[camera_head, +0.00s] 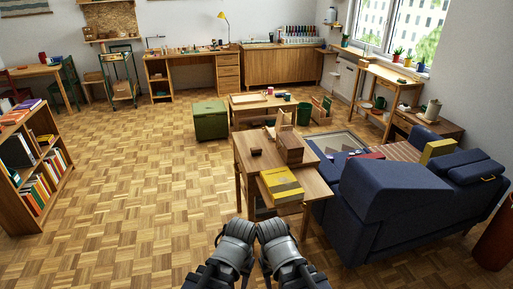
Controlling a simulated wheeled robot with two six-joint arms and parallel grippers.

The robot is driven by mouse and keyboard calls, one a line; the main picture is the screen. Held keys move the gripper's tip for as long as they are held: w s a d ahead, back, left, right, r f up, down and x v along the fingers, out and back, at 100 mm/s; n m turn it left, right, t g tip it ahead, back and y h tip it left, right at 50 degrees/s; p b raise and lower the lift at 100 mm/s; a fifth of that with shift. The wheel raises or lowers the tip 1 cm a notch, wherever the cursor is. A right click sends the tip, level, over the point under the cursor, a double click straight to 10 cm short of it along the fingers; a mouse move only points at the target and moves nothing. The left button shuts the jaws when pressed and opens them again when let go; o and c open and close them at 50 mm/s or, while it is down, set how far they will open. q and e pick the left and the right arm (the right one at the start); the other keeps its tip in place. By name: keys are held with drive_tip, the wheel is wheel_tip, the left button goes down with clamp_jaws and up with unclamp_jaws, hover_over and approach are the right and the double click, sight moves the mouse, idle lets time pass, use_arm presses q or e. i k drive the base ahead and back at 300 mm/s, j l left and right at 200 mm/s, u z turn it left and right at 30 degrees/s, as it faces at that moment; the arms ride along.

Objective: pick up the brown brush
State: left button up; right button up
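I cannot make out a brown brush for certain at this distance. A small dark brown item (255,152) lies on the wooden table in front of me (248,172); it is too small to identify. My two dark grey arms come in at the bottom centre, side by side. The end of my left arm (238,230) and the end of my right arm (272,230) are short of the table's near edge in the picture. Their fingers cannot be made out, and I see nothing held.
A wooden box (290,150) and a yellow book (282,184) are on the near table. A blue sofa (385,205) stands close on the right. A bookshelf (20,200) is at left, a green box (210,122) further back. The parquet floor at left centre is clear.

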sight(258, 151)
drive_tip(key=i+l+z, duration=0.2)
drive_tip(key=i, duration=1)
drive_tip(key=i+z, duration=0.15)
drive_tip(key=i, duration=1.1)
